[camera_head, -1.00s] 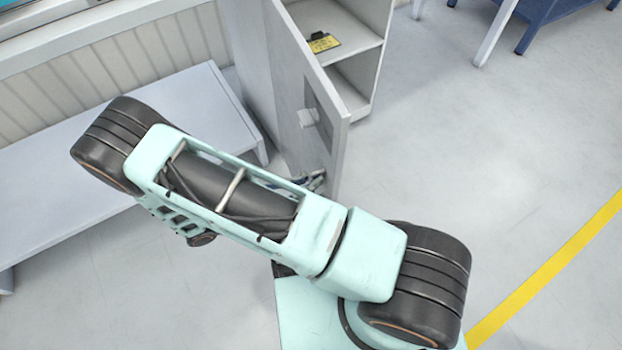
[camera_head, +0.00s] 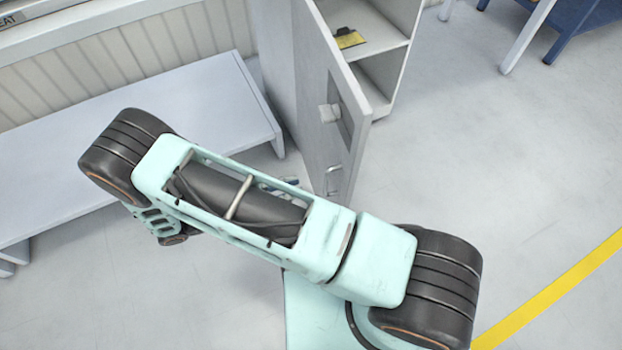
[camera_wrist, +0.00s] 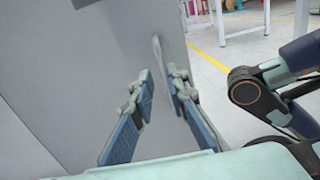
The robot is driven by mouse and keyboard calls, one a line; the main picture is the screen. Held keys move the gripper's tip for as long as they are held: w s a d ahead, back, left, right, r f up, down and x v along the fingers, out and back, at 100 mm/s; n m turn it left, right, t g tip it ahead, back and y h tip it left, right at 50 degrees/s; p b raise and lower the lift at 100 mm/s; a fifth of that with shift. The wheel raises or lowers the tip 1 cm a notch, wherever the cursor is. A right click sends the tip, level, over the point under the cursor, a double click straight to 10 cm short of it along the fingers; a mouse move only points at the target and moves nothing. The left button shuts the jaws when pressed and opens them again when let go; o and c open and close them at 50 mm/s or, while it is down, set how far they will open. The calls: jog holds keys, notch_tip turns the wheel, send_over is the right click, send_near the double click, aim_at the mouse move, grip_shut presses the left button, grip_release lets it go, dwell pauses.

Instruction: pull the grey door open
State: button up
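The grey door (camera_head: 312,90) stands ajar on the pale cabinet (camera_head: 405,45), swung out from its front. In the wrist view the door (camera_wrist: 75,75) fills the left side and the handle (camera_wrist: 156,50) is a pale upright bar. My gripper (camera_wrist: 160,74) is open, its two blue-padded fingers apart, with the handle in line between the tips; it does not look gripped.
A low grey bench (camera_head: 120,130) runs along the wall at left. Inside the cabinet, a yellow-and-black item (camera_head: 349,38) lies on a shelf. A blue table (camera_head: 575,20) stands at the far right. Floor right of the door is clear, crossed by a yellow line (camera_head: 550,290).

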jog(key=shift+v, duration=1.35)
